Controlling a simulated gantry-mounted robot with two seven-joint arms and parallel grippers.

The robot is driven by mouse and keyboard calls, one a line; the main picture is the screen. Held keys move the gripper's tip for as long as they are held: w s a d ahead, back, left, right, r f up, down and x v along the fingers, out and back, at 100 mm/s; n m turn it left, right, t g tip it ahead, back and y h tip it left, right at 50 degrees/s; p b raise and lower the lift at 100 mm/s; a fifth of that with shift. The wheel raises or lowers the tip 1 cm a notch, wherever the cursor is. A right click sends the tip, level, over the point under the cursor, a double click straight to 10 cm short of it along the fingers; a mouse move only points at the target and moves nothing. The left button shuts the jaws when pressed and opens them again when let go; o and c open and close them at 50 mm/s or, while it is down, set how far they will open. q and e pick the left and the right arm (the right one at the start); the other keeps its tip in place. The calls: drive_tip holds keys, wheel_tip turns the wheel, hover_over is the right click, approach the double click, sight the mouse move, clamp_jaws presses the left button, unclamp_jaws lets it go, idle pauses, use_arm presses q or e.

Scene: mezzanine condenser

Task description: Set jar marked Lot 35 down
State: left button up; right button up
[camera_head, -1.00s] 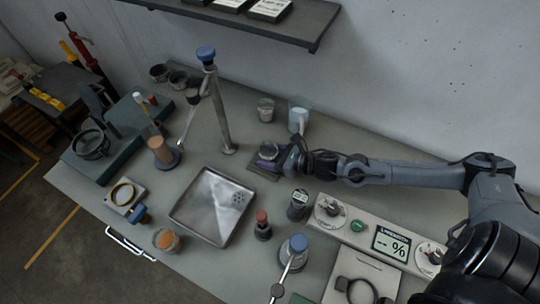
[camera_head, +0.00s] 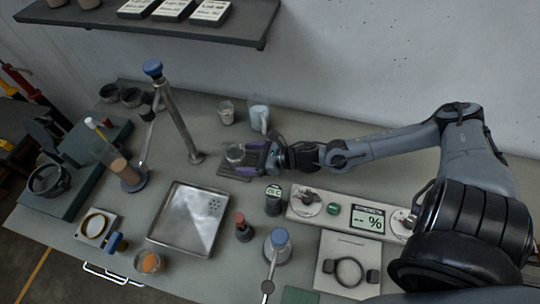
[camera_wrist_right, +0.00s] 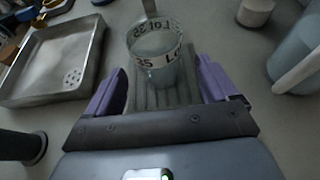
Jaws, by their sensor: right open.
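The jar marked Lot 35 (camera_wrist_right: 158,68) is a clear glass jar with a black-lettered band near its rim. It stands upright on a grey ribbed pad (camera_wrist_right: 145,103), between the two purple fingers of my right gripper (camera_wrist_right: 157,88). The fingers are spread, with a gap visible on each side of the jar. In the head view the jar (camera_head: 235,155) stands on the dark pad (camera_head: 236,172), at the tips of my right gripper (camera_head: 255,155). My left gripper is not in view.
A metal tray (camera_head: 186,222) lies to the left and nearer. A stand post (camera_head: 178,120) rises behind the pad's left. A beaker (camera_head: 259,113) and a small cup (camera_head: 226,112) stand behind. A meter panel (camera_head: 335,211) lies right.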

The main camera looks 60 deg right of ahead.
drive_tip(key=p+v, duration=0.2)
drive_tip(key=v, duration=0.4)
drive_tip(key=shift+s+r+p, duration=0.3)
drive_tip(key=shift+s+d+r, duration=0.15)
drive_tip(key=shift+s+d, duration=0.1)
drive_tip(key=shift+s, duration=0.25)
